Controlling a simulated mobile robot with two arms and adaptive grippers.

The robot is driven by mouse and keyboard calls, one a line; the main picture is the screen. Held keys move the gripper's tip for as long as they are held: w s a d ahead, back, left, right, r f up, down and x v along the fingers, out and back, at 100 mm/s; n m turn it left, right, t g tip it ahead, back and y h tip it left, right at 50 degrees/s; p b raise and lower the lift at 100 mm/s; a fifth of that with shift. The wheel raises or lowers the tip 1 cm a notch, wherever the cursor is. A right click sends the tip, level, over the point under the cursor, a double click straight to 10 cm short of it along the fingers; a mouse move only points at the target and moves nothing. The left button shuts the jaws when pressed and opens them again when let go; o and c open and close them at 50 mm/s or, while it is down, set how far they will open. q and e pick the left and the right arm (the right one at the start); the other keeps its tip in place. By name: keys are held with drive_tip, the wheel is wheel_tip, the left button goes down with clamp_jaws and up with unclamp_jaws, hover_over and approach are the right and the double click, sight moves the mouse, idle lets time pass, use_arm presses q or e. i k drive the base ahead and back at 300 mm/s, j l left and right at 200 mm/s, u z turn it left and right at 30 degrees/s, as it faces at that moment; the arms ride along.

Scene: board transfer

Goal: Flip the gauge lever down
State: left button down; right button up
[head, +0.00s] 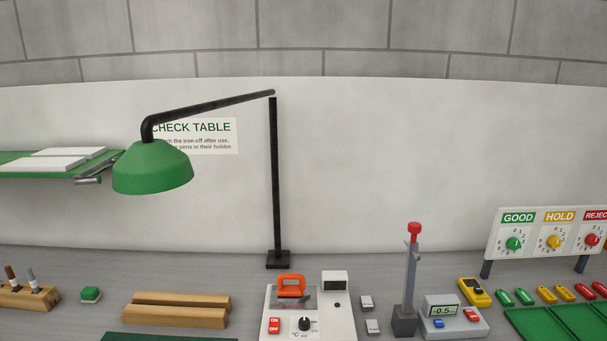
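The gauge stands on the grey bench, right of centre. It has a dark base (404,323) and a tall grey upright post (411,275). A red knob (414,231) tops it, and the lever part points up. A grey readout box (455,322) beside the base shows -0.5 and carries a blue and a red button. Neither of my grippers can be made out in the head view.
A green lamp (153,168) overhangs the left side on a black arm and post (276,180). A white iron station (335,310) stands left of the gauge, with small grey blocks (372,326) between. A yellow meter (475,292) and green trays (530,325) lie right.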

sight(415, 229)
drive_tip(key=i+l, duration=0.1)
drive_tip(key=l, duration=1.7)
drive_tip(key=i, duration=0.05)
